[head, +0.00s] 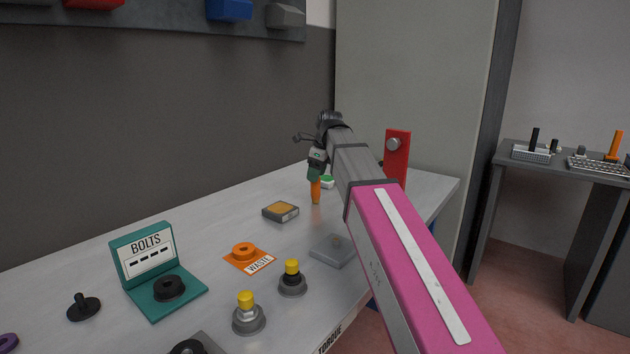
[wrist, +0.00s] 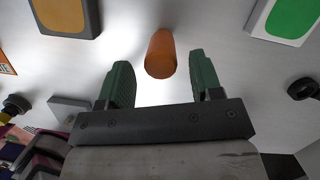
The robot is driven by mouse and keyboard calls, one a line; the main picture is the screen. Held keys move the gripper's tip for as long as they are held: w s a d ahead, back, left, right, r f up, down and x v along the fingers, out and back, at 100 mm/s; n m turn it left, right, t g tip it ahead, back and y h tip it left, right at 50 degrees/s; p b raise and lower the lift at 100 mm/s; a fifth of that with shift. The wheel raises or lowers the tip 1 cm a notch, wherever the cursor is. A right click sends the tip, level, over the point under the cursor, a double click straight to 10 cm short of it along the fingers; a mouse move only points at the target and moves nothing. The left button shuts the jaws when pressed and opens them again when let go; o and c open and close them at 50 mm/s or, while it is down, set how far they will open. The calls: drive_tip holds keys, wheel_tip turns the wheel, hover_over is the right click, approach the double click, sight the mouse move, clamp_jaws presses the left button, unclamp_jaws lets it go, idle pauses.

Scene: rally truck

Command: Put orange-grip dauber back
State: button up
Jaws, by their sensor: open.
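The orange-grip dauber (head: 315,191) stands about upright on the grey bench top, its lower part showing below my gripper (head: 315,174). In the wrist view the dauber's orange grip (wrist: 160,54) lies between the two green fingers of my open gripper (wrist: 162,78), with a gap on each side. Its upper end is hidden by the fingers in the head view. A box with a yellow-orange top (head: 281,211) lies to the left; it also shows in the wrist view (wrist: 65,17). A white box with a green top (head: 327,182) sits just behind the dauber.
A red upright block with a round knob (head: 397,150) stands right of my arm. A grey plate (head: 333,250), an orange WASTE marker (head: 246,256), yellow-topped posts (head: 292,277) and a teal BOLTS stand (head: 147,260) occupy the nearer bench. Bare bench (head: 222,222) shows at the back left.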

drive_tip(key=v, duration=0.9)
drive_tip(key=shift+r, duration=0.15)
